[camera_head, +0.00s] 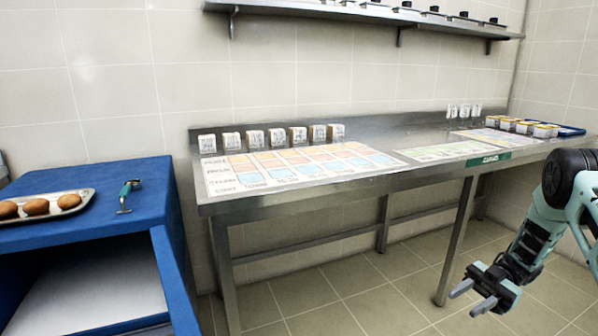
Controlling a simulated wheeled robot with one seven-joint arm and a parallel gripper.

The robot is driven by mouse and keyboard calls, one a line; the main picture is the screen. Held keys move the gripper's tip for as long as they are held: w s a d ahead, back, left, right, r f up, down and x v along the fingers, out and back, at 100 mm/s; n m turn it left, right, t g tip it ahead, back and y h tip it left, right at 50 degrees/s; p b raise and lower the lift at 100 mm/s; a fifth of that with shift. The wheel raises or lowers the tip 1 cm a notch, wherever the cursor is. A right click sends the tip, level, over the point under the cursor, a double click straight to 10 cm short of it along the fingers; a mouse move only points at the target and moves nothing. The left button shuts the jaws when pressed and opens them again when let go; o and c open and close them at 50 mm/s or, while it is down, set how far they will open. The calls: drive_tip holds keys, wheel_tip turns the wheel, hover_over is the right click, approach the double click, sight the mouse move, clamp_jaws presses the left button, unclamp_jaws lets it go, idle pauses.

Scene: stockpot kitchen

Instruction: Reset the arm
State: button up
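My gripper (474,297) hangs at the lower right, over the tiled floor and in front of the steel table. Its two grey fingers are spread apart with nothing between them. My arm comes in from the right edge, bent downward. The gripper touches nothing that I can see.
The steel table (265,210) carries a printed chart (235,185), several small labelled boxes (256,139) and a blue tray (571,130). A blue cabinet (90,231) at left holds a tray of buns (85,196) and a green-handled tool (127,192). Floor is clear.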

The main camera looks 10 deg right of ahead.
drive_tip(key=w+a+r+m+t+h, duration=0.35)
drive_tip(key=w+a+t, duration=0.2)
drive_tip(key=a, duration=0.25)
drive_tip(key=w+a+r+m+t+h, duration=0.2)
drive_tip(key=w+a+r+t, duration=0.3)
drive_tip(key=a, duration=0.4)
drive_tip(key=w+a+r+m+t+h, duration=0.2)
drive_tip(key=w+a+r+t+h, duration=0.1)
drive_tip(key=w+a+r, duration=0.4)
drive_tip(key=s+a+f+m+g+h, duration=0.1)
drive_tip(key=s+m+g+h, duration=0.15)
drive_tip(key=s, duration=1.05)
drive_tip(key=s+a+f+m+g+h, duration=0.1)
drive_tip(key=s+m+g+h, duration=0.15)
drive_tip(key=s, duration=1.05)
drive_tip(key=s+a+m+g+h, duration=0.2)
drive_tip(key=s+g, duration=0.1)
drive_tip(key=s, duration=1)
wheel_tip(320, 180, up, 18)
drive_tip(key=p, duration=1.7)
drive_tip(key=shift+s+d+f+p, duration=0.2)
drive_tip(key=shift+s+f+p, duration=0.05)
drive_tip(key=shift+s+p, duration=0.15)
drive_tip(key=shift+h, duration=0.25)
